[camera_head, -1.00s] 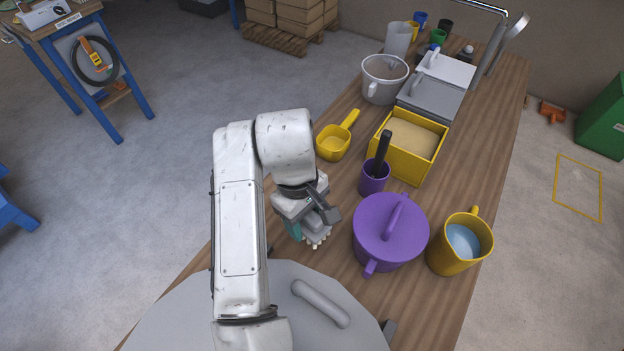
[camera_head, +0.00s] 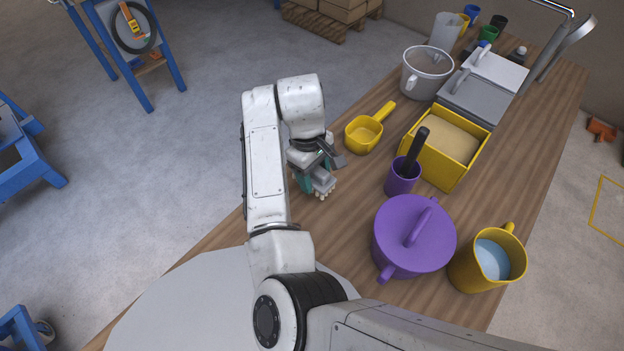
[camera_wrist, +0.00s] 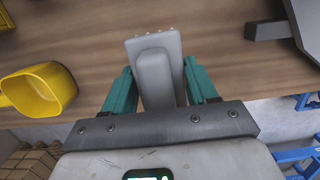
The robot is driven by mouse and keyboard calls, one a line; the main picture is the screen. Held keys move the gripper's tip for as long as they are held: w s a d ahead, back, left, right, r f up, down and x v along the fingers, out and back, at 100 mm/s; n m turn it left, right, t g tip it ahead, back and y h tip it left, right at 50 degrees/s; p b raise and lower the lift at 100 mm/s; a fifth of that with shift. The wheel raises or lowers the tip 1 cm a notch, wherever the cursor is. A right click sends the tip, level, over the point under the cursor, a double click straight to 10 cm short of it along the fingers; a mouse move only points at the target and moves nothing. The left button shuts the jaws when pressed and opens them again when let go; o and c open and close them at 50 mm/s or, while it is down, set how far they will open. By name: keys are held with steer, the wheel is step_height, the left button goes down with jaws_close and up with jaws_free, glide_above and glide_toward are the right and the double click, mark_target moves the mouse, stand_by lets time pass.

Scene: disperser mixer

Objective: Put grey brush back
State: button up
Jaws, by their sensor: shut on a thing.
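The grey brush (camera_head: 324,184) is held in my gripper (camera_head: 306,180), with its pale bristles pointing down, near the left edge of the wooden table (camera_head: 350,210). In the wrist view the grey brush (camera_wrist: 155,70) lies between the two teal fingers of my gripper (camera_wrist: 160,88), which are shut on it. Its bristle tips show at the far end. I cannot tell whether the bristles touch the table.
A yellow scoop (camera_head: 363,133) lies behind my gripper. To the right stand a purple cup (camera_head: 402,180) with a black-handled tool, a purple lidded pot (camera_head: 415,240), a yellow box (camera_head: 440,150) and a yellow jug (camera_head: 488,262). Bare wood lies between brush and pot.

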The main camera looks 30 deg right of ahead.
mark_target(312, 181)
steer(key=shift+w+d+f, duration=0.15)
steer(key=shift+w+f, duration=0.75)
steer(key=shift+f, duration=0.2)
steer(key=shift+w+f, duration=0.1)
steer(key=shift+f, duration=1.5)
steer(key=shift+f, duration=0.1)
steer(key=o, duration=1)
steer(key=r, duration=0.4)
steer(key=w+r, duration=0.1)
steer(key=r, duration=0.7)
steer(key=shift+w+a+b, duration=0.3)
steer(key=shift+a, duration=0.05)
